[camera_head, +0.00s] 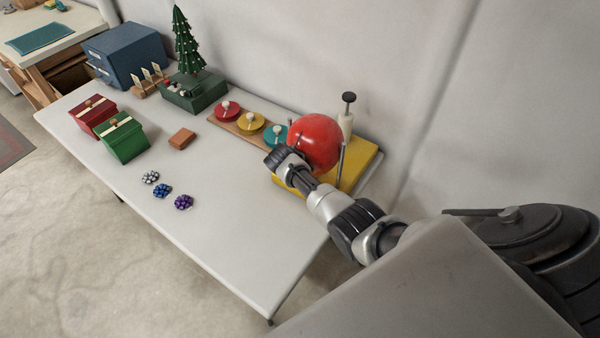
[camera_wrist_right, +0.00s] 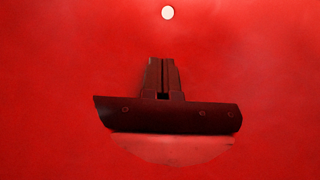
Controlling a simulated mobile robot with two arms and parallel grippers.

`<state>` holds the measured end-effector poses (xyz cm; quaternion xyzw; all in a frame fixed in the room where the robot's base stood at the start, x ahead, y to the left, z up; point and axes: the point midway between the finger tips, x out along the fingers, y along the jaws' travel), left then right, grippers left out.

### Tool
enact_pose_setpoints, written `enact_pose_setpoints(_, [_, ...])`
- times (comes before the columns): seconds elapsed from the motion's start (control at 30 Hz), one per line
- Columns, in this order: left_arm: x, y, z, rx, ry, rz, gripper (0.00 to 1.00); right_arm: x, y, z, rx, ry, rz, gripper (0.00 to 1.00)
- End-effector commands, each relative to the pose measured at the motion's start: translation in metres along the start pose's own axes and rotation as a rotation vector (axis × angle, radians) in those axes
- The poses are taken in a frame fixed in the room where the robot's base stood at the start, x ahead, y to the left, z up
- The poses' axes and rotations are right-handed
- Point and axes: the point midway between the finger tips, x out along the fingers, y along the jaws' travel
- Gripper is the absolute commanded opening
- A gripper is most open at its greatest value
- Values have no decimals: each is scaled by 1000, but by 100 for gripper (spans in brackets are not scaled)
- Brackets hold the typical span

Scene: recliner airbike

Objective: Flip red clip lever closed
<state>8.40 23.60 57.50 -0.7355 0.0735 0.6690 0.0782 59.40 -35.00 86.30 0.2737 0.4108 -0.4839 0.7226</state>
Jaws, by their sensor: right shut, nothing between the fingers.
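A large glossy red ball (camera_head: 315,143) sits on a yellow base (camera_head: 357,170) at the right end of the table, between upright posts. My right arm reaches in from the right, and its gripper (camera_head: 299,143) is at the ball's near left side. In the right wrist view a red surface fills the picture behind the gripper (camera_wrist_right: 161,67), with a small white round spot near the top. The fingers are together with nothing seen between them. I cannot tell whether they touch the red surface. No separate clip lever can be made out. My left gripper is not in view.
A wooden board (camera_head: 235,127) with red, yellow and teal knobbed discs lies left of the ball. Red (camera_head: 92,115) and green (camera_head: 123,142) boxes, a brown block (camera_head: 182,138) and several bows share the white table (camera_head: 235,225). Its front right is clear. The wall is close behind.

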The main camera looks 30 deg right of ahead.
Motion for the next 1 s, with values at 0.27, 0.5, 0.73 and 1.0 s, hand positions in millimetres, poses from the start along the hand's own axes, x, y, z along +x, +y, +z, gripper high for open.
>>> enact_pose_setpoints(0.27, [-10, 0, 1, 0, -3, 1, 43, -8, 0, 5, 0, -1, 0, 0])
enact_pose_setpoints(0.5, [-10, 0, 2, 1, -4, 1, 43, -8, 0, 5, 1, -2, 1, 0])
enact_pose_setpoints(0.73, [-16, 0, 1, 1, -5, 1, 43, -26, 1, 6, 0, -3, 3, 0])
enact_pose_setpoints(1.0, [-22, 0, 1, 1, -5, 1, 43, -73, 1, 5, 1, -3, 5, 0])
